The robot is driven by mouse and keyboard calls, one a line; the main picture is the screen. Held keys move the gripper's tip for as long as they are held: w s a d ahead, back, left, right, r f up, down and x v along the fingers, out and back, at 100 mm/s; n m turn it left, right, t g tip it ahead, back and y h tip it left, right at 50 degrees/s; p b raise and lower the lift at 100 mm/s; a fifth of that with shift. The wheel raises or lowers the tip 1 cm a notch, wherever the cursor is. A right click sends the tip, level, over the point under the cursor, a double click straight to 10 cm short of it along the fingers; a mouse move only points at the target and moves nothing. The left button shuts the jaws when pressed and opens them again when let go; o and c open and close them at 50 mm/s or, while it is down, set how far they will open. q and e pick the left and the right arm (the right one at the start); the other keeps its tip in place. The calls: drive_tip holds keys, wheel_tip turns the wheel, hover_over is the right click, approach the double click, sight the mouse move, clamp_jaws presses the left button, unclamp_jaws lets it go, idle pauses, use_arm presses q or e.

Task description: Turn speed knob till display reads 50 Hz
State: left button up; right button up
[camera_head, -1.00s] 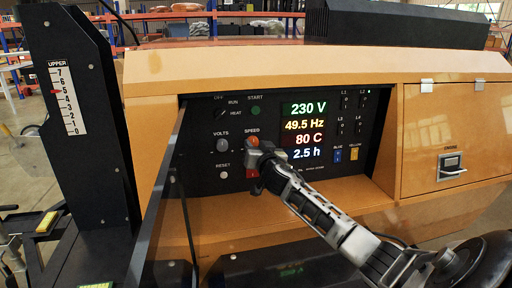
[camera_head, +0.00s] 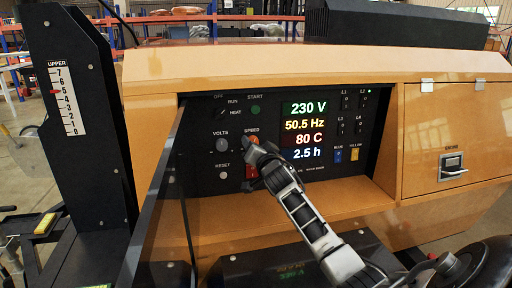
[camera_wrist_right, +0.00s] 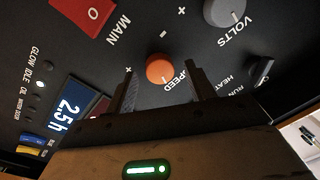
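The speed knob (camera_head: 253,139) is a small orange-red knob under the SPEED label on the black control panel (camera_head: 232,105). In the right wrist view the orange knob (camera_wrist_right: 160,68) lies between the two fingertips. My right gripper (camera_wrist_right: 160,72) is open, with a visible gap on both sides of the knob. In the head view my right gripper (camera_head: 262,152) is at the knob and partly covers the panel below it. The display (camera_head: 304,130) reads 230 V, 50.5 Hz, 80 C and 2.5 h. My left gripper is not in view.
The grey volts knob (camera_head: 222,145) is left of the speed knob. A red main switch (camera_head: 251,172) is just below. An open dark door panel (camera_head: 160,205) stands at the left of the recess. Blue and yellow switches (camera_head: 346,155) sit right of the display.

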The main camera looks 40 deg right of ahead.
drive_tip(key=v, duration=1.6)
drive_tip(key=shift+b, duration=0.35)
drive_tip(key=shift+f, duration=0.15)
